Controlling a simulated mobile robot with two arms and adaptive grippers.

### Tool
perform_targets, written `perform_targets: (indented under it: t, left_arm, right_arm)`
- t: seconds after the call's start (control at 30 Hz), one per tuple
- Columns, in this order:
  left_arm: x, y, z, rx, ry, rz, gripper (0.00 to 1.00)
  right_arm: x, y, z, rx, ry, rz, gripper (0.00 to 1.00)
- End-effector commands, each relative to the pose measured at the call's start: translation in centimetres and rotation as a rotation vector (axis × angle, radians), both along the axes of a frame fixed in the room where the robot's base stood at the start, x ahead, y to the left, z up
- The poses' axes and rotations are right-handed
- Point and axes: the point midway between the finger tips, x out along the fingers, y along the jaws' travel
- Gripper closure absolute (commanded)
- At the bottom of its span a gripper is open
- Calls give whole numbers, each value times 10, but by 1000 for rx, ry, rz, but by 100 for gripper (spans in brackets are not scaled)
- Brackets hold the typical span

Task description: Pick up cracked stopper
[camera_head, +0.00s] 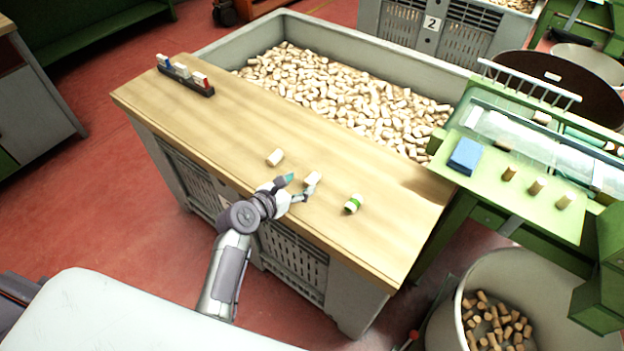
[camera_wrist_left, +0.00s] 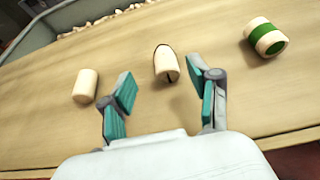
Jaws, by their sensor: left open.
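Three stoppers lie on the wooden tabletop. The middle stopper (camera_head: 312,179) has a dark crack line on its end in the left wrist view (camera_wrist_left: 166,66). A plain stopper (camera_head: 275,157) lies to its left, also in the left wrist view (camera_wrist_left: 86,86). A stopper with a green band (camera_head: 353,203) lies to its right; it also shows in the left wrist view (camera_wrist_left: 265,38). My left gripper (camera_head: 297,187) is open, its teal-padded fingers pointing toward the cracked stopper. In the left wrist view, the cracked stopper is beyond and between the fingertips (camera_wrist_left: 162,85). My right gripper does not show.
The wooden tabletop (camera_head: 225,125) is mostly clear. A dark rack with coloured pieces (camera_head: 185,75) stands at its far left. A grey bin of corks (camera_head: 330,40) is behind it. A green machine table (camera_head: 510,212) with a blue block and three upright corks is at right.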

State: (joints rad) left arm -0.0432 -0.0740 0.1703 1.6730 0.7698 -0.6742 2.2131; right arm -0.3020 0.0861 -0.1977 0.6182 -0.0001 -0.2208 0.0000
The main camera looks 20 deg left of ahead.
Motion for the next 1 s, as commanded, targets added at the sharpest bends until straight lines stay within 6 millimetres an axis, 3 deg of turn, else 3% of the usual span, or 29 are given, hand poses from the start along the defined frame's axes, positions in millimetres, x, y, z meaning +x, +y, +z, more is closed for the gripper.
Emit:
perform_targets:
  t: [0.3, 0.6, 0.87, 1.0]
  left_arm:
    - [34, -18, -21, 2, 0, -2, 39]
    - [38, -20, -23, 1, 1, 0, 39]
    - [38, -20, -23, 1, 1, 0, 82]
    - [38, -20, -23, 1, 1, 0, 82]
  right_arm:
    - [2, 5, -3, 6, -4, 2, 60]
    - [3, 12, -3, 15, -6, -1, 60]
    - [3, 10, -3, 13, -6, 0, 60]
    - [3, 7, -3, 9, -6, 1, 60]
